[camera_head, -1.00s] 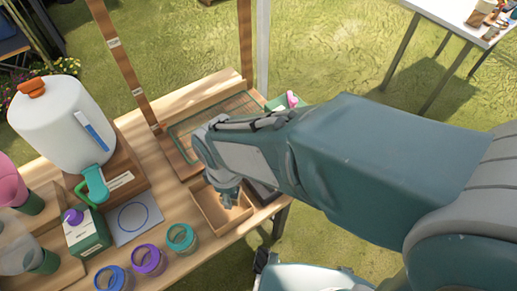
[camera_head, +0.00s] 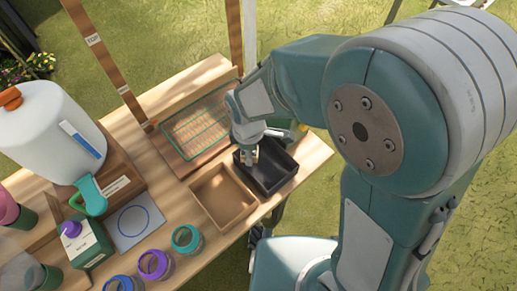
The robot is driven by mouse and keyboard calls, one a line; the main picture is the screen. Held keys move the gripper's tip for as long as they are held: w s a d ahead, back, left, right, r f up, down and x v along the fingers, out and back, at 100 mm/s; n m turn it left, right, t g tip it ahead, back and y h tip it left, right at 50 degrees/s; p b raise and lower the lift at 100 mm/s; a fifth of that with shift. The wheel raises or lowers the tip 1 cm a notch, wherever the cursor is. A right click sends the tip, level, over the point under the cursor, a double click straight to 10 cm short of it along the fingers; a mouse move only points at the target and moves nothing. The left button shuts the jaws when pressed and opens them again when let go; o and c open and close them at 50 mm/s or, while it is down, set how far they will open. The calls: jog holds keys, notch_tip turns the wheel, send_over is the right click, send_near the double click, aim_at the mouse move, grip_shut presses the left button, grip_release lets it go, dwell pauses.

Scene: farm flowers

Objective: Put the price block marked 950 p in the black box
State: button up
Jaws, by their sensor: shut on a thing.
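The black box (camera_head: 279,178) is an open tray on the wooden table, right of a wooden tray. My gripper (camera_head: 249,158) points down over the left back part of the black box. It is shut on a small pale block (camera_head: 247,152), only partly visible between the fingers. I take it for the price block, but no marking on it can be read. I cannot tell how far it is above the box floor.
An empty wooden tray (camera_head: 223,196) is beside the black box. A green wire rack (camera_head: 196,126) lies behind it. Several jars, including a teal-rimmed one (camera_head: 187,240), stand in front. A large white dispenser (camera_head: 48,130) stands at left.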

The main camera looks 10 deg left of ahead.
aim_at(259, 160)
jog(key=shift+w+d+f, duration=0.1)
jog(key=shift+w+f, duration=0.35)
jog(key=shift+f, duration=0.2)
jog(key=shift+w+f, duration=0.45)
jog(key=shift+f, duration=0.15)
jog(key=shift+w+d+f, duration=0.15)
jog(key=shift+d+f, duration=0.05)
jog(key=shift+d, duration=0.05)
jog(key=f, duration=0.1)
jog(key=d+f, duration=0.1)
jog(key=f, duration=0.1)
jog(key=shift+w+d, duration=0.3)
jog(key=shift+w, duration=0.05)
jog(key=shift+f, duration=0.35)
jog(key=shift+a+f, duration=0.1)
jog(key=shift+a, duration=0.45)
jog(key=o, duration=0.7)
jog(key=shift+o, duration=1.2)
jog(key=shift+d, duration=0.3)
